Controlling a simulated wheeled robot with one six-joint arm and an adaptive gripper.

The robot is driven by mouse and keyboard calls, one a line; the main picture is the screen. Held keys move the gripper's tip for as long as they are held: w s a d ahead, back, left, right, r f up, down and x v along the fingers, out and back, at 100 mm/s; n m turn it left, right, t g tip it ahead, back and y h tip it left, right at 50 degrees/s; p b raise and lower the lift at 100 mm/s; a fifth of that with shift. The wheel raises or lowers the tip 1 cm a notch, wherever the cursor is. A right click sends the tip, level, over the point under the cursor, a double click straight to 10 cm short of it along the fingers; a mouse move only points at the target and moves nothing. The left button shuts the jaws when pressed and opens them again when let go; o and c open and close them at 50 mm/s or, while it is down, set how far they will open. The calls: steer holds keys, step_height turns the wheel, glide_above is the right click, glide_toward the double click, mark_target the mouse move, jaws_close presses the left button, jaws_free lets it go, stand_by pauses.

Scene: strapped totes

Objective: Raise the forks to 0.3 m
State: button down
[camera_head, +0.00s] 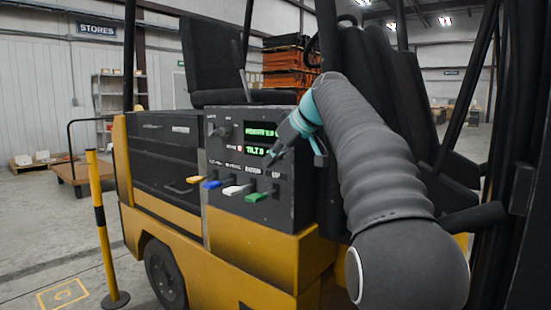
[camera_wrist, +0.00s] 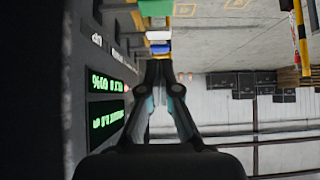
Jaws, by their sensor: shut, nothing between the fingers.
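The forklift's control panel (camera_head: 228,160) is dark, with a row of coloured levers along its front. From left to right they are yellow (camera_head: 195,180), blue (camera_head: 212,184), white (camera_head: 237,189) and green (camera_head: 256,196). Two displays with green text (camera_head: 262,130) sit above them; the lower reads TILT, and the height figure is too small to read surely. My gripper (camera_head: 272,153) is shut and empty in front of the panel's right part, above the levers. In the wrist view its fingertips (camera_wrist: 159,63) point toward the blue lever (camera_wrist: 158,48). The forks are not in view.
A black seat (camera_head: 215,55) stands behind the panel. A yellow and black post (camera_head: 102,225) stands on the floor at left, near a low cart (camera_head: 85,175). Shelving (camera_head: 110,93) and stacked orange racks (camera_head: 288,65) are farther back. Floor at left is mostly free.

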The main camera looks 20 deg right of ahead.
glide_above(252, 195)
steer(key=s+d, duration=0.1)
steer(key=s, duration=0.1)
steer(key=f, duration=0.5)
steer(key=shift+w+d+b, duration=0.1)
steer(key=shift+d+b, duration=0.1)
steer(key=shift+b, duration=0.1)
step_height(252, 195, down, 2)
steer(key=shift+f+b, duration=0.1)
steer(key=shift+b, duration=0.2)
steer(key=shift+f, duration=0.5)
steer(key=shift+d, duration=0.1)
